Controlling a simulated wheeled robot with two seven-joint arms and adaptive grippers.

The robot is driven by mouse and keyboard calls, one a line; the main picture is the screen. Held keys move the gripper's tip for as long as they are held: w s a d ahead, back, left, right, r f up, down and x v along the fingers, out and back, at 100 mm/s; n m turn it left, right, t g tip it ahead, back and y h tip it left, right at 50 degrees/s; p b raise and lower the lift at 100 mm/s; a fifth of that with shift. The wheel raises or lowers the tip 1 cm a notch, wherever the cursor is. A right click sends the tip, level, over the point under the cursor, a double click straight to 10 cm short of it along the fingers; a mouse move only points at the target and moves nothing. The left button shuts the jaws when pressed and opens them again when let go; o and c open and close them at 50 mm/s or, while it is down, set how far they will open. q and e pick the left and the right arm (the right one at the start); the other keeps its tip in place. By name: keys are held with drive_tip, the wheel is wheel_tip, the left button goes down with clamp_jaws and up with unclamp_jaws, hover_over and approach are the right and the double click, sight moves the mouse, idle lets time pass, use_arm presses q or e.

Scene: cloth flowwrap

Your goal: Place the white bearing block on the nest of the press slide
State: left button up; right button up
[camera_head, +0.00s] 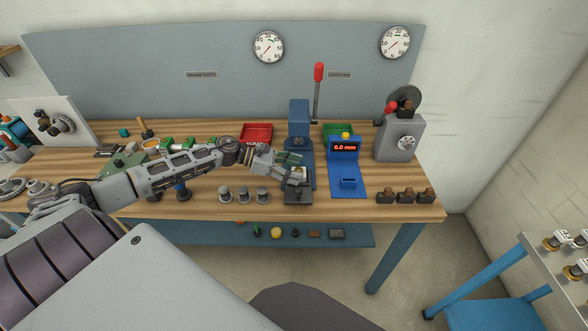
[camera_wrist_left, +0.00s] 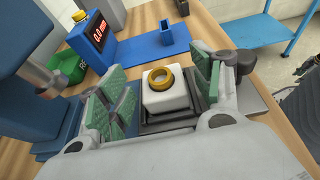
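The white bearing block (camera_wrist_left: 167,101) has a brass ring in its top. In the left wrist view it sits upright on the dark nest of the press slide (camera_wrist_left: 168,142). My left gripper (camera_wrist_left: 163,88) has its green-padded fingers spread on either side of the block, with small gaps showing. In the head view the left gripper (camera_head: 291,165) is over the slide (camera_head: 297,196), in front of the blue press (camera_head: 300,125), and partly hides the block. The block's underside and its exact seating are hidden. My right gripper is not in view.
The press has an upright red-knobbed lever (camera_head: 318,73). A blue gauge stand (camera_head: 345,148) reading 0.0 is just right of it. Red (camera_head: 257,131) and green (camera_head: 338,130) bins are behind. Several grey cylindrical parts (camera_head: 243,194) stand left of the slide, and brown-topped blocks (camera_head: 405,196) stand right.

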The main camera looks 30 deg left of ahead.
use_arm(q)
drive_tip(key=shift+r, duration=0.15)
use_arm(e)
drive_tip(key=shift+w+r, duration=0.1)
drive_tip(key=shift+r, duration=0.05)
use_arm(q)
drive_tip(key=shift+a, duration=0.1)
drive_tip(key=shift+v, duration=1.05)
drive_tip(key=shift+p+v, duration=0.35)
drive_tip(key=shift+v, duration=1.45)
drive_tip(key=v, duration=0.6)
drive_tip(key=shift+p, duration=0.45)
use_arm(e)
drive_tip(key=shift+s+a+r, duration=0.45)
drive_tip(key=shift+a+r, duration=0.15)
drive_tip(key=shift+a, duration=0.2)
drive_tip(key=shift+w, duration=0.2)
